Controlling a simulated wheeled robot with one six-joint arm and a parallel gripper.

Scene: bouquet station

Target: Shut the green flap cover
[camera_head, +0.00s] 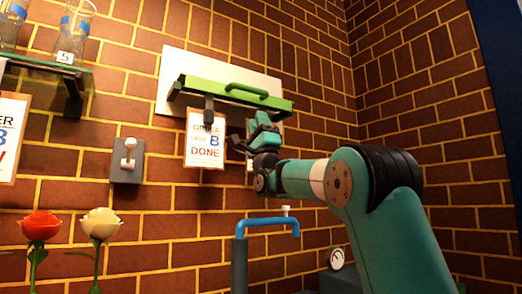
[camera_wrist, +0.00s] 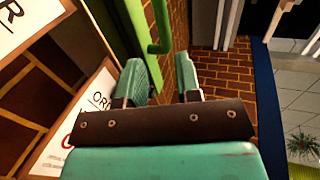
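The green flap cover (camera_head: 190,84) sits on a white wall panel (camera_head: 222,67) in the head view, jutting out edge-on with its green handle (camera_head: 245,90) on top. It looks raised open. My gripper (camera_head: 254,132) is just below the flap's right part, in front of the wall. In the wrist view my gripper (camera_wrist: 166,78) has its two teal fingers apart with nothing between them. The flap (camera_wrist: 109,28) and its handle (camera_wrist: 160,28) show beyond the fingertips, toward the upper left. I cannot tell whether a finger touches the flap.
An order card (camera_head: 205,141) marked B and DONE hangs under the flap. A lever switch (camera_head: 128,158) is left of it. A glass shelf (camera_head: 45,64) with vases is at upper left. A blue tap (camera_head: 268,222), a gauge (camera_head: 336,259) and red and white roses are below.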

